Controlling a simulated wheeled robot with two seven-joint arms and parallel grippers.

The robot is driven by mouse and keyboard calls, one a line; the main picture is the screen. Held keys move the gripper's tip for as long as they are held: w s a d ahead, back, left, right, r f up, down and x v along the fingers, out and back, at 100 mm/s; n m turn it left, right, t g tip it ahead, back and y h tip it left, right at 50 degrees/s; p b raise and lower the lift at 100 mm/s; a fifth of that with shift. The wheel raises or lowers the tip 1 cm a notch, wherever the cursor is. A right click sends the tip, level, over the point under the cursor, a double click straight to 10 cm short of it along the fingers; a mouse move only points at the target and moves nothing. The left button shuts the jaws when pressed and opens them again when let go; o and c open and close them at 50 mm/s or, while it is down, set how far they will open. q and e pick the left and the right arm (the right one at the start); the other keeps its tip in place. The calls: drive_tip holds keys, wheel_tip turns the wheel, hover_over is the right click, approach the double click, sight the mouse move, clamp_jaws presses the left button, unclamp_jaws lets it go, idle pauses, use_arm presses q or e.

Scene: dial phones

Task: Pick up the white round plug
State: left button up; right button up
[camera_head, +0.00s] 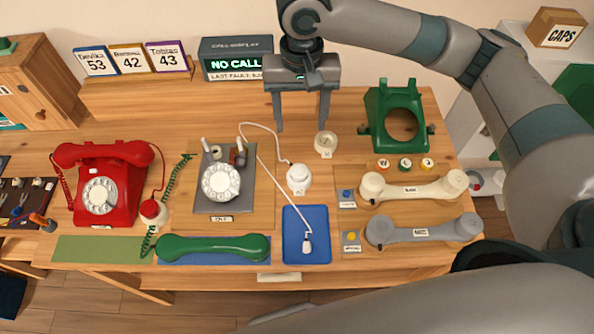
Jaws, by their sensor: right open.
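A white round piece (298,177) with a small label stands near the middle of the table, and a white cord runs to its top. A smaller white plug (307,245) on a second white cord lies on a blue tray (293,257). I cannot tell for sure which of the two is the white round plug. My right gripper (303,128) is open and empty, pointing down above the back of the table. It is behind the white round piece in the picture and apart from it. My left gripper is not in view.
A round cream jar (326,145) is near the right fingertip. A grey phone base with white dial (221,183) is to the left, beside a red phone (104,184). A green phone shell (396,118) and cream (413,188) and grey handsets (424,230) are right. A green handset (213,247) lies in front.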

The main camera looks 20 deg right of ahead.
drive_tip(key=shift+s, duration=0.15)
drive_tip(key=p, duration=0.2)
hover_over(299, 170)
wheel_tip(299, 170, down, 12)
drive_tip(key=shift+d+f, duration=0.1)
drive_tip(key=shift+d, duration=0.05)
idle(0.4)
drive_tip(key=shift+f+p, duration=0.1)
drive_tip(key=shift+p, duration=0.2)
drive_tip(key=shift+f, duration=0.25)
wheel_tip(299, 170, down, 3)
drive_tip(key=shift+f+p, duration=0.1)
drive_tip(key=shift+p, duration=0.7)
drive_tip(key=shift+f, duration=0.65)
